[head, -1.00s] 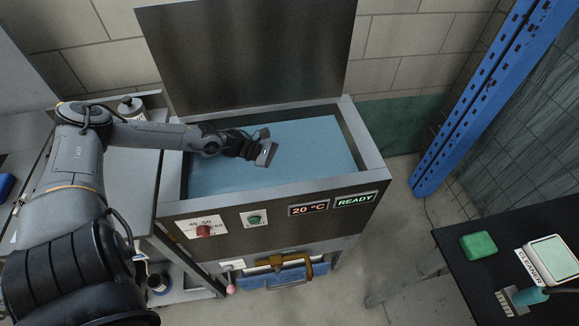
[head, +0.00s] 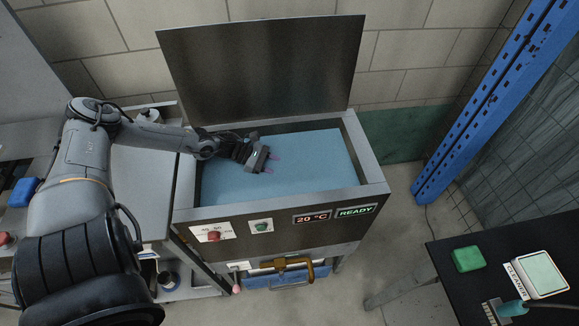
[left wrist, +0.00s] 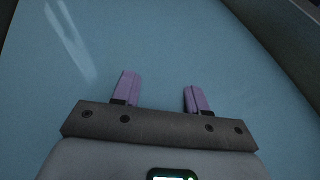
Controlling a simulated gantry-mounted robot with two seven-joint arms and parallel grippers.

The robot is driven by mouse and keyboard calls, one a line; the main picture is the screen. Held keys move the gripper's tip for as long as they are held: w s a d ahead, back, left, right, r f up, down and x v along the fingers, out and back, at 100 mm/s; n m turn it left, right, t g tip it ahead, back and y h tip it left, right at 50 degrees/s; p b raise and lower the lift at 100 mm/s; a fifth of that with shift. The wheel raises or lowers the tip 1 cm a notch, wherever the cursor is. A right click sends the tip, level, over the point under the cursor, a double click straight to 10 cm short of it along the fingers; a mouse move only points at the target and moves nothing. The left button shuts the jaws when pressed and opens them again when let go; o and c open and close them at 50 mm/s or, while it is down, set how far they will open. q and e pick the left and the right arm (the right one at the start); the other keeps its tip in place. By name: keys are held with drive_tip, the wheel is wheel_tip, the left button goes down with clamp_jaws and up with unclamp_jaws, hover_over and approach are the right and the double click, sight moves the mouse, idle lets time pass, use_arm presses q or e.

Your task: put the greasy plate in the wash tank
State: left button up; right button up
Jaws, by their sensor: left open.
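The wash tank (head: 281,207) stands in the middle of the head view with its lid (head: 262,68) raised at the back. Light blue liquid (head: 320,160) fills it. My left gripper (head: 274,163) is over the tank, its two purple fingers apart with nothing between them. The left wrist view shows the open fingers (left wrist: 161,92) against plain blue, with pale streaks at upper left. I see no greasy plate in either view. My right gripper is not in view.
The tank front has a red knob (head: 213,236), a green button (head: 261,226), a 20 °C display (head: 312,218) and a READY display (head: 356,211). A blue post (head: 480,110) stands at right. A dark table (head: 455,300) holds a green sponge (head: 468,258).

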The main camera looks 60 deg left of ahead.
use_arm(q)
drive_tip(key=p+v, duration=0.2)
drive_tip(key=v, duration=0.2)
drive_tip(key=shift+r+p, duration=0.2)
drive_tip(key=shift+p, duration=0.15)
drive_tip(key=shift+p+v, duration=0.65)
drive_tip(key=shift+v, duration=0.35)
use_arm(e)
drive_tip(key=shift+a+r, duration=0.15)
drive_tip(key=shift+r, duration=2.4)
use_arm(q)
drive_tip(key=shift+s+f, duration=0.1)
drive_tip(key=shift+f, duration=0.15)
drive_tip(key=shift+r, duration=0.1)
